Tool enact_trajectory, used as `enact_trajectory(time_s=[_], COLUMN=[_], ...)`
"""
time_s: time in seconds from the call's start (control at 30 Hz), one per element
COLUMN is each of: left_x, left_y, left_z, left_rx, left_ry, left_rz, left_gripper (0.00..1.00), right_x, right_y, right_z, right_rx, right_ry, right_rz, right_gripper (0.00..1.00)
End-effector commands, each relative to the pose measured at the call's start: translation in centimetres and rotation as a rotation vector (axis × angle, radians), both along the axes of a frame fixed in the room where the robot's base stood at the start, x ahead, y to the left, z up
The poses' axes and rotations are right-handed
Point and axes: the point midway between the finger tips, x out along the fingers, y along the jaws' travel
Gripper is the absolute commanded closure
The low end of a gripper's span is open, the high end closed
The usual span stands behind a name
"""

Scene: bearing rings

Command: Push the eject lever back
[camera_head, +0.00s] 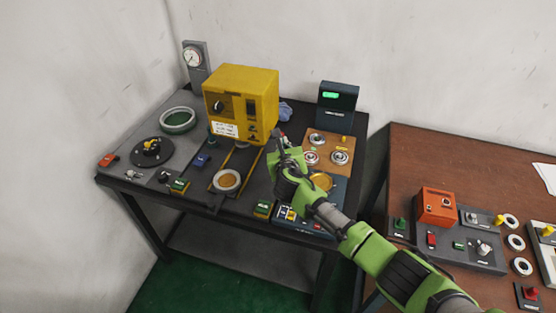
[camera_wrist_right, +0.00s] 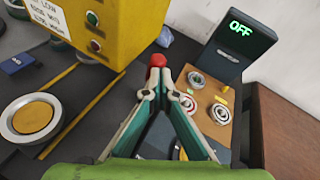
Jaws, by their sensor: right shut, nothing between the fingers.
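A red ball knob (camera_wrist_right: 157,60), which looks like the top of the eject lever, shows just beyond the fingertips of my right gripper (camera_wrist_right: 160,78) in the wrist view. I cannot tell whether the fingers touch it. The lever's shaft and base are hidden behind the fingers. In the head view my right gripper (camera_head: 279,142) is over the dark bench, just right of the yellow machine (camera_head: 240,92). Its fingers are shut and empty. The yellow machine's side with a green and a red button shows at upper left in the wrist view (camera_wrist_right: 105,25). My left gripper is not in view.
A dark display box (camera_head: 337,105) reading OFF (camera_wrist_right: 240,31) stands behind a tan board (camera_head: 328,140) with several rings. A ring with a tan centre (camera_head: 227,180) lies in front of the machine. A brown table (camera_head: 400,150) stands at right. A blue crumpled cloth (camera_wrist_right: 165,37) lies behind the knob.

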Motion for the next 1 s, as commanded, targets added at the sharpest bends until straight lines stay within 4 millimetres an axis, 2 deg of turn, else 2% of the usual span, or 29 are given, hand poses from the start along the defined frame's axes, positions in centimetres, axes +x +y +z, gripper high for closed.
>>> enact_trajectory(time_s=[0.1, 0.4, 1.0], left_x=[0.0, 0.0, -0.1], left_y=[0.0, 0.0, 0.0], left_z=[0.5, 0.5, 0.5], left_rx=[0.000, 0.000, 0.000], left_ry=[0.000, 0.000, 0.001], left_rz=[0.000, -0.001, -0.001], left_gripper=[0.39, 0.39, 0.39], right_x=[1.2, 3.0, 3.8], right_y=[-0.3, -0.9, -1.3], right_z=[0.6, 0.8, 1.0], right_rx=[-0.001, 0.000, 0.001], right_ry=[-0.002, -0.001, -0.002], right_rz=[0.000, 0.001, -0.002], right_gripper=[1.00, 1.00, 1.00])
